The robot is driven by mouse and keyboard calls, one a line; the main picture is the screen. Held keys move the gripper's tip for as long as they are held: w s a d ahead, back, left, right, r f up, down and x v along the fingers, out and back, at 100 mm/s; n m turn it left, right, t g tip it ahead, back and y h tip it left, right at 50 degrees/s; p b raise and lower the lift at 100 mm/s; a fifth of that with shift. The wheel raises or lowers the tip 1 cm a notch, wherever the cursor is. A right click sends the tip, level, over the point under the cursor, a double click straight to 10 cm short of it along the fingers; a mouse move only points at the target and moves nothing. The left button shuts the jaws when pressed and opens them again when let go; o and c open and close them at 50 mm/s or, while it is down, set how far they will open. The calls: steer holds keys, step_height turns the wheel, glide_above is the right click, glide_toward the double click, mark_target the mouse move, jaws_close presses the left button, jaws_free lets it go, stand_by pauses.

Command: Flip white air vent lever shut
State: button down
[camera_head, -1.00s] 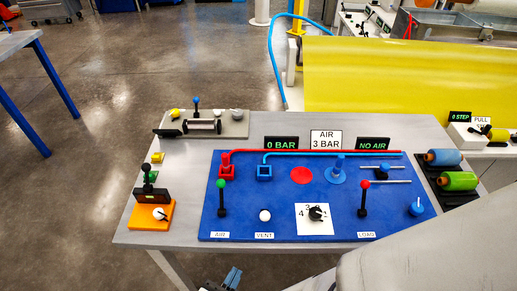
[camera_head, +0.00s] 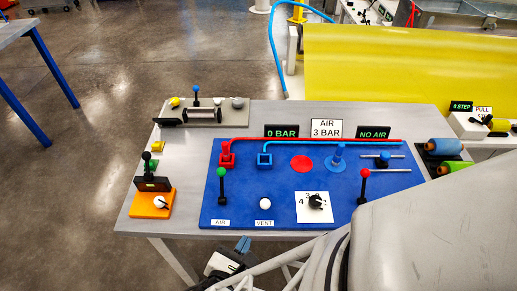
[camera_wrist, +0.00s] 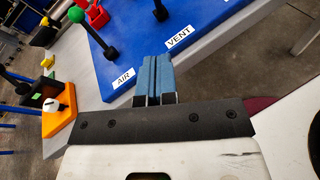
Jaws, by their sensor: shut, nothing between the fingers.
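The white-knobbed vent lever (camera_head: 265,204) is on the blue panel (camera_head: 330,180), just above the VENT label (camera_head: 264,223). From the head camera it is seen nearly end-on, so its tilt is hard to tell. My gripper (camera_head: 243,245) is just off the panel's front edge, below and slightly left of the vent lever, touching nothing visible. Its blue fingers are shut together and empty in the wrist view (camera_wrist: 155,78). There, the VENT label (camera_wrist: 180,37) lies ahead and right of the fingertips, and the white knob does not show clearly.
The green-knobbed AIR lever (camera_head: 222,185) stands left of the vent lever. A black rotary dial (camera_head: 316,202) on a white plate is to its right, then a red-knobbed lever (camera_head: 364,185). An orange block (camera_head: 152,204) sits at the table's left. My arm hides the panel's lower right.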

steer(key=shift+w+d+r, duration=0.1)
steer(key=shift+w+d, duration=0.45)
steer(key=shift+w, duration=0.55)
steer(key=shift+w+d+r, duration=0.15)
steer(key=shift+w+d, duration=0.35)
steer(key=shift+w, duration=0.6)
steer(key=shift+w+d+r, duration=0.1)
steer(key=shift+w+d, duration=0.45)
steer(key=shift+w, duration=0.55)
steer(key=shift+w+r, duration=0.15)
steer(key=shift+w+r+g, duration=0.5)
steer(key=shift+r+g, duration=0.05)
steer(key=shift+g, duration=0.25)
steer(key=w+r+n+g+y, duration=0.1)
steer(key=w+r+n+g, duration=0.1)
steer(key=w+g, duration=0.8)
steer(key=shift+w+r+n+g, duration=0.2)
steer(key=shift+w+n+g, duration=0.1)
steer(key=shift+w, duration=0.15)
